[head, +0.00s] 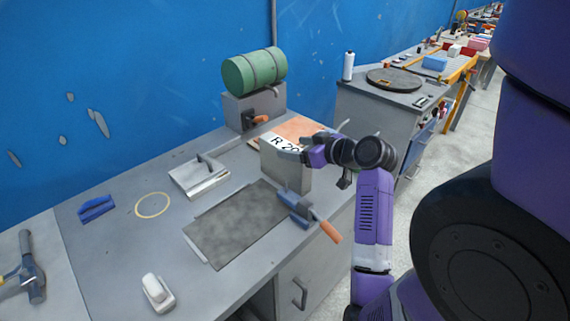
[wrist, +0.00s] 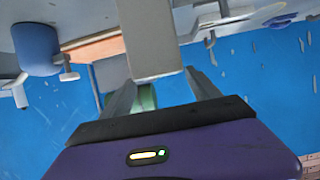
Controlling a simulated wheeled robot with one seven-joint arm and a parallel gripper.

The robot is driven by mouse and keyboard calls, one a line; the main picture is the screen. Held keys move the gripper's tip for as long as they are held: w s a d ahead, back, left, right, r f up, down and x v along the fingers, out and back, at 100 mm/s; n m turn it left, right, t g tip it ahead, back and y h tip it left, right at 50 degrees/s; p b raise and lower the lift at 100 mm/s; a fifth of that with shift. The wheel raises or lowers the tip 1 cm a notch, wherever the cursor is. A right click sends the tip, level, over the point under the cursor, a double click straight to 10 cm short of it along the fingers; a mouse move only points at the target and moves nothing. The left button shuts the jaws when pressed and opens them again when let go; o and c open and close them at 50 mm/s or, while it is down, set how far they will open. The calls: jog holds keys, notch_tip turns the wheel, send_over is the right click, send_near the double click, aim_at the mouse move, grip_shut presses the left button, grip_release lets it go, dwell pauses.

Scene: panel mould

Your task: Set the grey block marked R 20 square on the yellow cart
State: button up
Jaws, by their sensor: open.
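The grey block (head: 283,172) stands upright on the grey bench, with a white label reading "R 20" on its top, partly covered by my gripper. My gripper (head: 293,152) is open at the top of the block, reaching in from the right. A yellow-framed stand (head: 459,72) far back on the right may be the yellow cart; I cannot be sure.
The grey bench (head: 115,245) holds a dark plate (head: 235,225), an orange-handled tool (head: 318,222) close by the block, a flat metal tool (head: 200,178) and a green cylinder (head: 255,70) on a stand. A second bench (head: 365,105) stands behind. Clear floor lies on the right.

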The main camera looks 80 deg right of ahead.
aim_at(286, 145)
jog(key=x, duration=0.4)
jog(key=shift+w, duration=0.35)
jog(key=shift+a, duration=0.1)
grip_shut()
jog(key=shift+r, duration=0.15)
